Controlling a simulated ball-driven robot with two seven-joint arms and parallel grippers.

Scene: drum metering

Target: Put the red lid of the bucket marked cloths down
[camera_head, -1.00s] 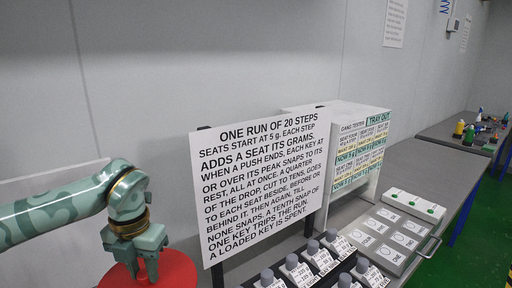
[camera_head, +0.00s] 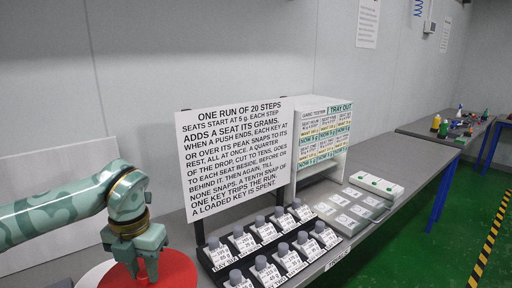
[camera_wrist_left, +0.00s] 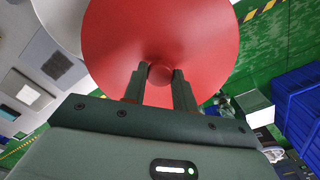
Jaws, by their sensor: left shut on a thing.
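The red lid (camera_head: 178,270) is a round disc at the bottom left of the head view. It also fills the upper middle of the left wrist view (camera_wrist_left: 205,40), with a small red knob (camera_wrist_left: 160,74) at its centre. My left gripper (camera_head: 146,272) points down over the lid, and in the left wrist view its fingers (camera_wrist_left: 160,82) are shut on the knob. A white round thing (camera_head: 94,276) shows partly beside the lid, perhaps the bucket; no cloths marking is readable. My right gripper is not in view.
A grey bench (camera_head: 389,146) runs along the wall with a lettered board (camera_head: 235,157), a rack of labelled grey-capped keys (camera_head: 267,252) and a white cabinet (camera_head: 322,140). A second table (camera_head: 421,128) holds small bottles. Green floor (camera_head: 420,235) is clear at the right.

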